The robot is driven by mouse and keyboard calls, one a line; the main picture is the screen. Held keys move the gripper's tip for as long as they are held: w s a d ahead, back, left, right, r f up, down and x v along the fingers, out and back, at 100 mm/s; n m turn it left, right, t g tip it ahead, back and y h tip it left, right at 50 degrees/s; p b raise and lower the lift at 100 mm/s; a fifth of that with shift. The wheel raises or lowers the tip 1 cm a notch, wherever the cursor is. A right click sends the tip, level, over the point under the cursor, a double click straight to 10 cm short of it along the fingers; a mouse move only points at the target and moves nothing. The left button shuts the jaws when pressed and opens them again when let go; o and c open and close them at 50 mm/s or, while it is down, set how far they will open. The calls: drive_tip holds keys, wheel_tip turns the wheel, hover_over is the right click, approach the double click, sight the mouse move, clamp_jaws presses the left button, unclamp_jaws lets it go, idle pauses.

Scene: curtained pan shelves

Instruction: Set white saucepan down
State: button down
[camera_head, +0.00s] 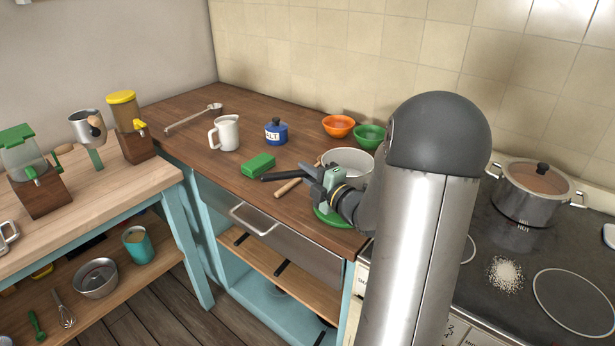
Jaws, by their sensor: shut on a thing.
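A dark handle (283,175) points left from beside my gripper (316,176) and appears to belong to the saucepan. My gripper is shut on this handle. The fingertips are small and partly hidden. I cannot tell whether the pan's base touches the counter.
A green plate (336,219) lies below my gripper, with a wooden handle (288,188) nearby. A green box (258,164), blue salt jar (276,131), white pitcher (225,133), orange bowl (338,125) and green bowl (370,136) stand around. A steel pot (530,196) is on the stove.

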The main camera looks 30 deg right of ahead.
drive_tip(key=shift+f+b, duration=2.5)
drive_tip(key=shift+b, duration=0.2)
drive_tip(key=shift+f, duration=0.15)
drive_tip(key=shift+f+b, duration=0.6)
drive_tip(key=shift+b, duration=0.5)
drive_tip(key=shift+f+b, duration=0.25)
drive_tip(key=shift+b, duration=0.15)
drive_tip(key=c, duration=1.3)
unclamp_jaws()
drive_tip(key=c, duration=0.4)
